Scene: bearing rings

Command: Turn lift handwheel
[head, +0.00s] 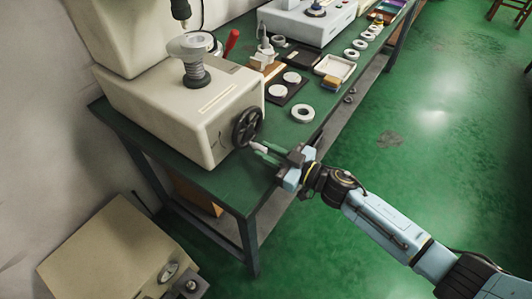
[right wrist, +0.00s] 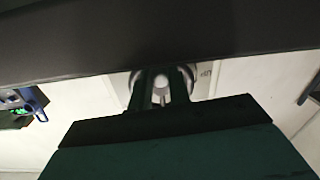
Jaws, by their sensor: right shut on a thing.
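The black lift handwheel (head: 246,126) is on the right-hand end face of the cream machine (head: 185,105). A pale crank handle (head: 259,147) sticks out from its lower part. My right gripper (head: 264,151) reaches in from the right and is shut on this handle. In the right wrist view the two dark fingers (right wrist: 161,92) close around the handle, and part of the round wheel shows behind them. The fingers hide much of the handle and wheel there. My left gripper is not in view.
The green workbench (head: 225,190) carries a pale ring (head: 302,113), a dark tray (head: 283,88) with white discs, a white tray (head: 335,67) and a second machine (head: 305,20). A beige cabinet (head: 110,255) stands lower left. The green floor (head: 430,130) at right is open.

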